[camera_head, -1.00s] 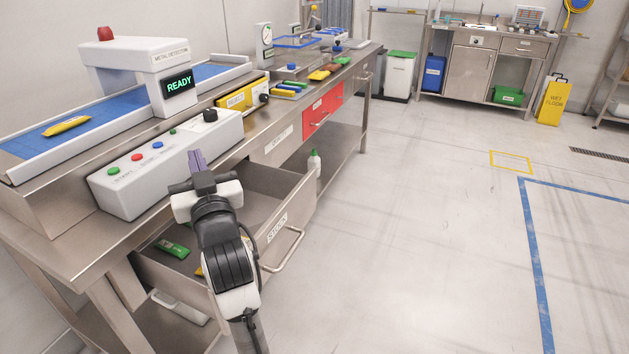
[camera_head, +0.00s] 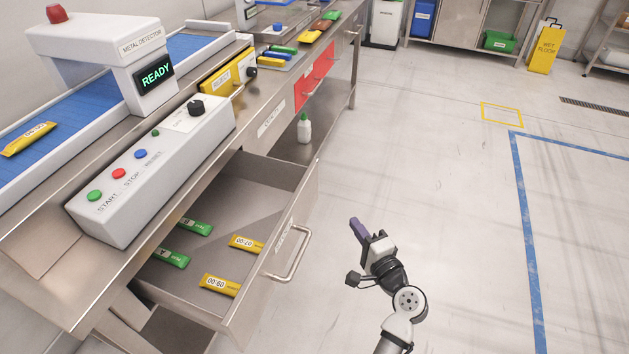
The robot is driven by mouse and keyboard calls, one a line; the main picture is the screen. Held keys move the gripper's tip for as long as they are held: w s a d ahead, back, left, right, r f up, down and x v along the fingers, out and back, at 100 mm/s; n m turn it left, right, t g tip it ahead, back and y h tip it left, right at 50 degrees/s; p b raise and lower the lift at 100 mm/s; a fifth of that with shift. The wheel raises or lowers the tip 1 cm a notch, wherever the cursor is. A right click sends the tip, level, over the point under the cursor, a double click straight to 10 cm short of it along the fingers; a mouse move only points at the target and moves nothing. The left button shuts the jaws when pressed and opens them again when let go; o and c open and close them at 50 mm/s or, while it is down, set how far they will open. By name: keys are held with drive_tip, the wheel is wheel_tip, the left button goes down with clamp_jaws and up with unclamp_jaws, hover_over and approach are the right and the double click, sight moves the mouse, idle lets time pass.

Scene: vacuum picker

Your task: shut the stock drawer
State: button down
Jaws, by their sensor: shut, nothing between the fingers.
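The stock drawer (camera_head: 265,176) is pulled well out from under the steel bench. Its front panel carries a label and a bar handle (camera_head: 289,253) on the outside. Inside lie two green packets (camera_head: 172,258) and two yellow packets (camera_head: 219,285). My gripper (camera_head: 354,225) is to the right of the drawer front, over the open floor, apart from the handle. Its purple fingers are shut with nothing between them and point up and left in the picture.
A control box (camera_head: 150,172) with coloured buttons stands on the bench above the drawer, beside the metal detector (camera_head: 110,55). A red drawer front (camera_head: 315,78) is farther along. A white bottle (camera_head: 304,129) stands behind the drawer.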

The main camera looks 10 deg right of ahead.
drive_tip(key=p, duration=0.3)
approach(316, 185)
drive_tip(key=w+d, duration=0.2)
drive_tip(key=w, duration=0.2)
drive_tip(key=shift+w+a+f+p, duration=0.1)
drive_tip(key=shift+w+a+p, duration=0.35)
drive_tip(key=shift+a, duration=0.35)
drive_tip(key=shift+w+a+f+p, duration=0.1)
drive_tip(key=shift+w+a+p, duration=0.15)
drive_tip(key=shift+w+a, duration=0.45)
drive_tip(key=shift+s+a, duration=0.15)
drive_tip(key=shift+a, duration=0.05)
